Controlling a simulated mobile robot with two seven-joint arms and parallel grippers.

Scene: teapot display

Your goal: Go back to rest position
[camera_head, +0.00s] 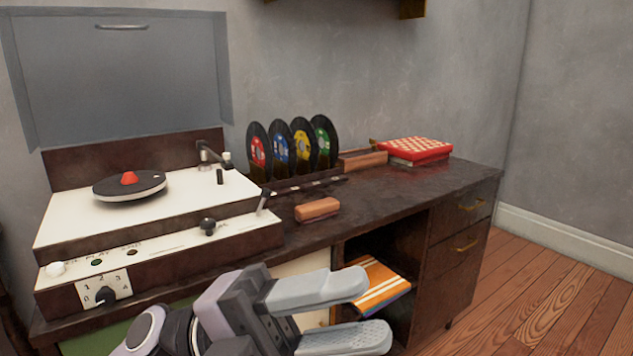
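My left gripper (372,308) is at the bottom middle of the head view, in front of the cabinet. Its two grey fingers point right and stand apart, with nothing between them. It appears clear of the cabinet (467,212) and of the things on its top. My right gripper is not in view.
A record player (120,225) with a raised lid (120,75) stands on the left of the cabinet. Several records stand in a rack (305,182). A brown block (317,209), a wooden box (362,161) and a red checkered box (415,149) sit rightward. Open floor (560,300) lies right.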

